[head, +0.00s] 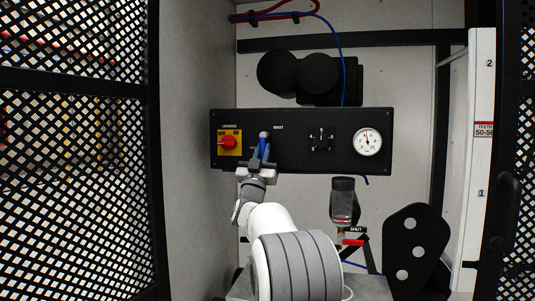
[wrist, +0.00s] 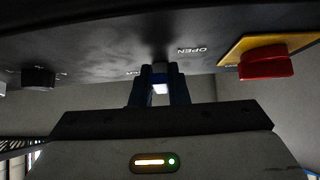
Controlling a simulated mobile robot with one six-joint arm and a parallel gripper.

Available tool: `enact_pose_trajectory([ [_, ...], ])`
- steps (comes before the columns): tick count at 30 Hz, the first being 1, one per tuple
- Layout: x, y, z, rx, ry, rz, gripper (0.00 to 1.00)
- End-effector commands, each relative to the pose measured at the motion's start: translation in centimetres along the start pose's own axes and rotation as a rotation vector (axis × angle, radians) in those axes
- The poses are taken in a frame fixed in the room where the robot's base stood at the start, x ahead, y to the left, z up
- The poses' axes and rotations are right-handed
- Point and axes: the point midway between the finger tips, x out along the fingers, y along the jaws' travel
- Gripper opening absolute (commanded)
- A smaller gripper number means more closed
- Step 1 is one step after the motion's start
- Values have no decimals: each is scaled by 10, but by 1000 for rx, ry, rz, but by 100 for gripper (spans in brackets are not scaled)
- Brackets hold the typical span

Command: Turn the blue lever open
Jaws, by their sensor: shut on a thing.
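The blue lever (head: 264,147) is on the black panel, just right of the red switch. It appears roughly downward from its pale-tipped top, partly covered by my gripper. My gripper (head: 260,164) is at the panel, shut on the lever from below. In the wrist view my gripper (wrist: 161,76) has its two fingers up against the panel on either side of a pale, lit part. An "OPEN" label (wrist: 191,50) shows upside down to the right of the fingers there. A "SHUT" label (head: 278,127) is right of the lever in the head view.
The black panel (head: 300,156) also carries a red switch (head: 230,142) on a yellow plate, a black knob (head: 321,139) and a round gauge (head: 368,142). A red-handled valve (head: 353,242) is below. Mesh doors (head: 75,190) flank the cabinet.

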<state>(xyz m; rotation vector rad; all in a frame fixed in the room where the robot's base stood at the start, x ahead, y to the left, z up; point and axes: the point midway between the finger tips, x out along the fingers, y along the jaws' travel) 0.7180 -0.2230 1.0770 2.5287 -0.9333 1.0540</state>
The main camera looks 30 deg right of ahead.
Motion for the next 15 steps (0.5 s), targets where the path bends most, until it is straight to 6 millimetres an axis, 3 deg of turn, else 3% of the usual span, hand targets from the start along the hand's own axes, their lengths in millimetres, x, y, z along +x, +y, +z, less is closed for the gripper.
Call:
enact_pose_trajectory([
  [3,0,0,1,-1,-1,-3,0],
  [4,0,0,1,-1,-1,-3,17],
  [11,1,4,1,-6,0,3,36],
  [15,2,5,1,-7,1,4,36],
])
